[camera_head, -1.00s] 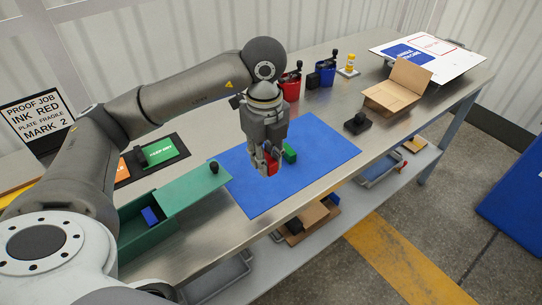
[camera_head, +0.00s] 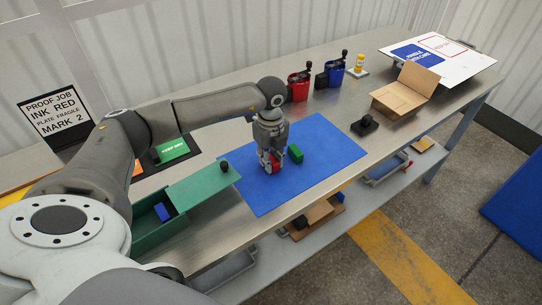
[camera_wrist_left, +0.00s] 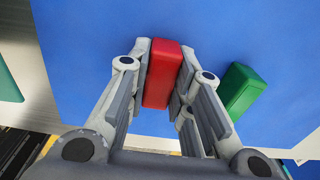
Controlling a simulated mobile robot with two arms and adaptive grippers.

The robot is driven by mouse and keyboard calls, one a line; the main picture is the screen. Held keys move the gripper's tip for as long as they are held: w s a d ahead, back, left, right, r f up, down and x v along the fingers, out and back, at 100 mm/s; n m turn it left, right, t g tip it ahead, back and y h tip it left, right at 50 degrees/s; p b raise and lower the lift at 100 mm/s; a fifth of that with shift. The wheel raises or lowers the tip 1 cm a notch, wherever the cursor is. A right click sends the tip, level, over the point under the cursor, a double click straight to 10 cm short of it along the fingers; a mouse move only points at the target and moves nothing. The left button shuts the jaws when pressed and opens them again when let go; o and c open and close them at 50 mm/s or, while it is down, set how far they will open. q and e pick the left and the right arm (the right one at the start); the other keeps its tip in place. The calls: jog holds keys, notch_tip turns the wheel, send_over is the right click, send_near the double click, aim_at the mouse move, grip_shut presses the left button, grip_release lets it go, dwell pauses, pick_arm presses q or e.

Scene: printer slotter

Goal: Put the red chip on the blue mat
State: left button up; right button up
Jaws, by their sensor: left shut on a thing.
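The red chip (camera_wrist_left: 163,75) is a small red block between the fingers of my left gripper (camera_wrist_left: 163,88) in the left wrist view. The gripper is shut on it. In the head view my left gripper (camera_head: 271,167) points down over the left part of the blue mat (camera_head: 318,160), with a bit of the red chip showing between its fingers. The chip is at or just above the mat; I cannot tell whether it touches. A green block (camera_head: 295,153) lies on the mat just right of the gripper; it also shows in the left wrist view (camera_wrist_left: 240,90). My right gripper is not in view.
A green box (camera_head: 150,235) with its lid slid partly aside holds a blue block (camera_head: 162,212), left of the mat. Red (camera_head: 299,88) and blue (camera_head: 334,74) containers, an open cardboard box (camera_head: 405,92) and a black stamp-like object (camera_head: 365,125) stand farther back.

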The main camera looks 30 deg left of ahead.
aim_at(271, 158)
pick_arm(q)
jog(key=shift+f, duration=0.1)
jog(key=shift+f, duration=0.15)
jog(key=o, duration=0.8)
jog(key=shift+r, duration=0.2)
jog(key=shift+r, duration=0.2)
notch_tip(271, 158, up, 12)
jog(key=shift+f+b, duration=0.1)
jog(key=shift+b, duration=1.15)
